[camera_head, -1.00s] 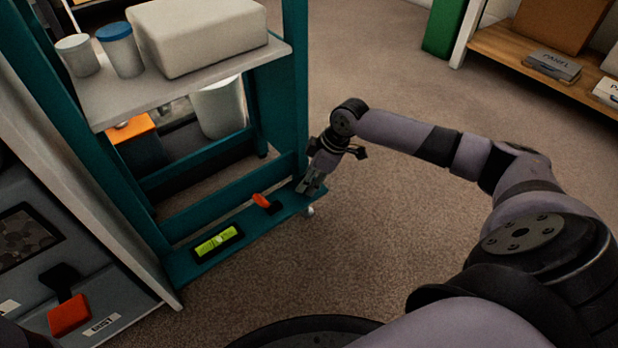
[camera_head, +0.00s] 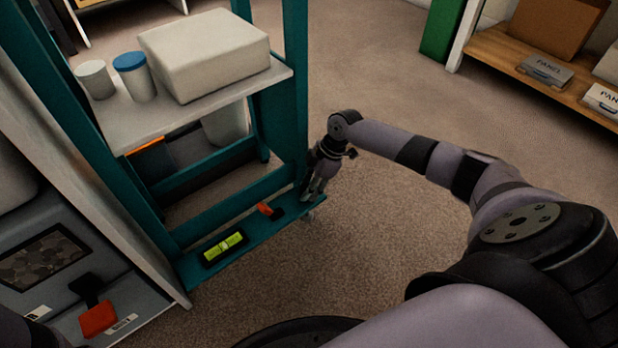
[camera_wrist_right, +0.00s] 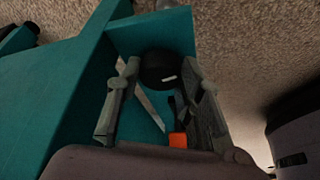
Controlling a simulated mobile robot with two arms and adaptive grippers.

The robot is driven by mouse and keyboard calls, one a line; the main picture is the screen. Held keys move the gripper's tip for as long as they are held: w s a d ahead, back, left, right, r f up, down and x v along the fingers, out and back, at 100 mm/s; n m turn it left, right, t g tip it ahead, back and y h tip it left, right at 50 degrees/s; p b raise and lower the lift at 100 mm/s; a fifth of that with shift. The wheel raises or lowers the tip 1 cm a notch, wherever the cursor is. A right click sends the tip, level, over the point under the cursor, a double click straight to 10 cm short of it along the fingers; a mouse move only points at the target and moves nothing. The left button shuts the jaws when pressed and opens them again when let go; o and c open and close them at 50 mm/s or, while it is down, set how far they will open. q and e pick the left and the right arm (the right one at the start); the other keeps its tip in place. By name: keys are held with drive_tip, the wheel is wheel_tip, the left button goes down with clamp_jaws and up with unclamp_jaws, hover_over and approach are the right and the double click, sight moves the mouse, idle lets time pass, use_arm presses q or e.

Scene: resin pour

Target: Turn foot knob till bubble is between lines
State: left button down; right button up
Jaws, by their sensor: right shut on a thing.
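My right gripper (camera_head: 311,191) is at the right end of the low teal beam (camera_head: 192,273) of the stand. In the right wrist view its two fingers are on either side of a round black knob (camera_wrist_right: 158,66) with a short white mark, and the gripper is shut on it. In the head view the knob is hidden behind the gripper. A level with a yellow-green vial (camera_head: 223,246) in a black frame lies on the beam, left of the gripper. Dark lines cross the vial, but the bubble's exact place is too small to tell. My left gripper is not in view.
An orange-and-black piece (camera_head: 266,209) sits on the beam between level and gripper. Above, a shelf (camera_head: 150,132) carries a white block (camera_head: 205,55), a white cup (camera_head: 95,79) and a blue-lidded jar (camera_head: 134,77). A grey cabinet stands left. Carpet to the right is free.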

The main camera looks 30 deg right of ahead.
drive_tip(key=shift+n+g, duration=0.5)
drive_tip(key=shift+n, duration=0.6)
drive_tip(key=o, duration=1.2)
drive_tip(key=shift+c, duration=0.2)
drive_tip(key=shift+d+r, duration=0.25)
drive_tip(key=shift+r, duration=0.25)
drive_tip(key=v, duration=1)
drive_tip(key=shift+d+r, duration=0.2)
drive_tip(key=shift+r, duration=0.2)
drive_tip(key=shift+f, duration=0.1)
